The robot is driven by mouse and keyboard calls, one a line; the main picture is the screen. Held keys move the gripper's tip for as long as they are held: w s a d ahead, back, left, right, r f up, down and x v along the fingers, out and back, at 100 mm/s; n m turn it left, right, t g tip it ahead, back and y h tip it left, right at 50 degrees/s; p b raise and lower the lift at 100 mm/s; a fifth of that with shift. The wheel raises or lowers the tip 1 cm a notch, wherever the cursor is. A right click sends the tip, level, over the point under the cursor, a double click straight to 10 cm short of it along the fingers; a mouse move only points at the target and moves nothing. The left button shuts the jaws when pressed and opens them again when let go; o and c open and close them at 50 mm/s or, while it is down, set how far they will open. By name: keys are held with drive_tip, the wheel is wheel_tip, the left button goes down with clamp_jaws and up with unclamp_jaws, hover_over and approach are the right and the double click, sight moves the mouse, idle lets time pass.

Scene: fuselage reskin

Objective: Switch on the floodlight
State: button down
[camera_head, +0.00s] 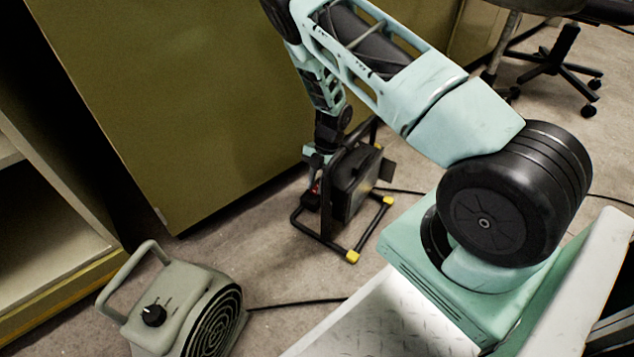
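The floodlight (354,190) is a black lamp on a black tubular floor stand with yellow corner caps. It stands on the floor in front of the olive cabinet, with its back side toward the left. My arm reaches down over it from above. My gripper (316,178) is at the back left side of the lamp, very close to it. A small red spot, perhaps the switch, shows at the gripper's tip. The fingers are small and dark here, so I cannot tell whether they touch the lamp or how far apart they are.
The olive cabinet (165,95) rises behind the floodlight, and an open shelf unit (50,250) is at the left. Black cables (300,303) lie on the floor. A wheeled chair (560,65) stands at the back right.

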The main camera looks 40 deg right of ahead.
drive_tip(key=shift+a+r+h+p, duration=0.3)
drive_tip(key=shift+h+p, duration=0.4)
drive_tip(key=shift+p, duration=1.2)
drive_tip(key=shift+s+a+f+t+h+p, duration=0.1)
drive_tip(key=shift+t+h+p, duration=0.3)
drive_tip(key=shift+p, duration=0.5)
drive_tip(key=shift+f+h, duration=0.25)
drive_tip(key=shift+h, duration=0.05)
drive_tip(key=c, duration=1.2)
unclamp_jaws()
drive_tip(key=shift+c, duration=0.2)
wheel_tip(320, 180, up, 17)
drive_tip(key=d+p, duration=0.2)
drive_tip(key=p, duration=0.9)
drive_tip(key=shift+w+r, duration=0.15)
drive_tip(key=shift+w, duration=0.15)
drive_tip(key=shift+d, duration=0.1)
